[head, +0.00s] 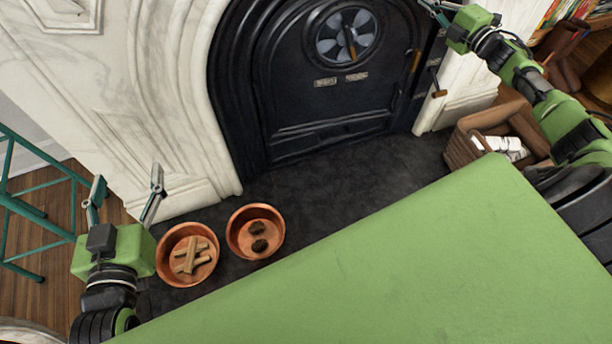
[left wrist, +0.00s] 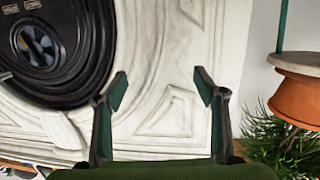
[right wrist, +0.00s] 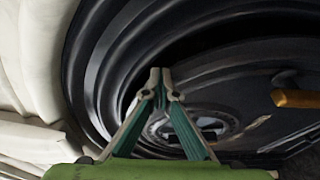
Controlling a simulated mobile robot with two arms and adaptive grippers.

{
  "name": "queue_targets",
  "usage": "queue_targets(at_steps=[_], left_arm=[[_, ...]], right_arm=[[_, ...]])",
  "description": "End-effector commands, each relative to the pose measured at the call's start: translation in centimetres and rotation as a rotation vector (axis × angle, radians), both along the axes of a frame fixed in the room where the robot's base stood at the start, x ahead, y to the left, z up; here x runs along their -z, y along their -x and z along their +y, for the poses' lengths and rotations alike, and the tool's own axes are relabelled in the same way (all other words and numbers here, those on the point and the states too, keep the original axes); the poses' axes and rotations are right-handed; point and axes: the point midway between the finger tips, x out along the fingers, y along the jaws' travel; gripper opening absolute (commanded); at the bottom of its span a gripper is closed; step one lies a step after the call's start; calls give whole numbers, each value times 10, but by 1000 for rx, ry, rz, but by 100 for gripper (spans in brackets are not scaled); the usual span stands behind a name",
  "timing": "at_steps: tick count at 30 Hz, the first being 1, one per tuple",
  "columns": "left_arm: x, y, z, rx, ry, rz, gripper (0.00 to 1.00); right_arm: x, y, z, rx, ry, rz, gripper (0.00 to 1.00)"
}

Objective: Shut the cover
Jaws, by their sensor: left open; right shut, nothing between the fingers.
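The cover (head: 312,80) is a black arched fireplace door with a round fan vent (head: 346,35) and small plates, set in a black frame inside the marble surround. A handle with a wooden grip (head: 415,62) is at its right edge. In the right wrist view a dark band lies between the frame and the cover (right wrist: 240,85); I cannot tell whether it sits flush. My right gripper (right wrist: 160,78) is shut and empty in front of the arch; it is partly cut off in the head view. My left gripper (head: 127,182) is open and empty, left of the copper bowls, away from the cover.
Two copper bowls, one with wood sticks (head: 190,254) and one with dark lumps (head: 255,232), stand on the dark hearth. A wicker basket (head: 465,150) is at the right. A teal metal stand (head: 20,205) is at the left. The hearth before the cover is clear.

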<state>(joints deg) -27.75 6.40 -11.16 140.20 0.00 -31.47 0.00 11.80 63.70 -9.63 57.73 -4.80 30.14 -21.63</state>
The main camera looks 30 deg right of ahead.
Motion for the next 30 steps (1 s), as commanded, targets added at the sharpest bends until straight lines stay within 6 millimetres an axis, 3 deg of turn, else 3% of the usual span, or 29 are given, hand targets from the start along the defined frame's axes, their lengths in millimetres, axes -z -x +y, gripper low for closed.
queue_targets(at_steps=[9,30], left_arm=[[-20,-4,-4,6,23,-90,64],[-20,-4,-4,6,22,-84,64]], right_arm=[[0,-1,-7,12,1,1,0],[0,-1,-7,11,1,0,0]])
